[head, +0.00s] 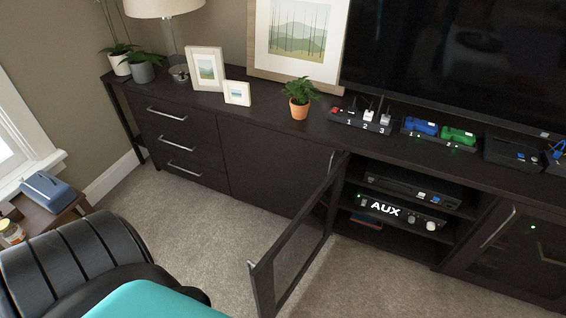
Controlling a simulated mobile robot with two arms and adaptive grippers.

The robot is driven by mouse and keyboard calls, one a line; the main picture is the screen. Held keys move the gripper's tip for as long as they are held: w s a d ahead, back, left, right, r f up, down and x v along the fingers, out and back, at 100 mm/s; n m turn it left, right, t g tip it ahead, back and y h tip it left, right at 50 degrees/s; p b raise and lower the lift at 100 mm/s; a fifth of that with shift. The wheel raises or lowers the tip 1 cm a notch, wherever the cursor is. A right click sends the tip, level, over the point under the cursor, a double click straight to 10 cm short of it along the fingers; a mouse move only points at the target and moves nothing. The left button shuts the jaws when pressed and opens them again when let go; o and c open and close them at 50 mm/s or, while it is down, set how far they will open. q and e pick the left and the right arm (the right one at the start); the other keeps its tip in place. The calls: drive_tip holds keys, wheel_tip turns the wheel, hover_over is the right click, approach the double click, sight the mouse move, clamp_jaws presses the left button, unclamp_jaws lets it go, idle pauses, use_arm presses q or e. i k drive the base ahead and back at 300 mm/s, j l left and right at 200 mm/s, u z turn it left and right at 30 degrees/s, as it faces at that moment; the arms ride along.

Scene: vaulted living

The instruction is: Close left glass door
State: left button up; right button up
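The left glass door (297,243) stands open, swung out from the dark media cabinet (225,108) toward me. It has a dark frame with a see-through pane, and carpet shows through it. Its hinged side is at the left of the open shelf bay, and its free edge (262,288) is nearest me, low in the picture. A small pale piece, seemingly its handle, shows near the top of that free edge. Neither of my grippers is in view.
The open bay holds a dark device and an AUX-labelled receiver (400,213). The right glass door (510,250) is shut. A potted plant (299,97) and picture frames stand on top. Carpet (235,228) is clear left of the open door. A side table (45,215) stands at left.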

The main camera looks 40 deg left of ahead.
sight(276, 276)
drive_tip(key=k+j+z, duration=0.1)
drive_tip(key=j, duration=0.25)
drive_tip(key=k+j, duration=0.15)
drive_tip(key=j, duration=0.2)
drive_tip(key=k+j+z, duration=0.15)
drive_tip(key=j, duration=0.15)
drive_tip(key=k+j+z, duration=0.1)
drive_tip(key=j, duration=0.25)
drive_tip(key=i+j+z, duration=0.1)
drive_tip(key=j, duration=1.15)
drive_tip(key=i+z, duration=0.05)
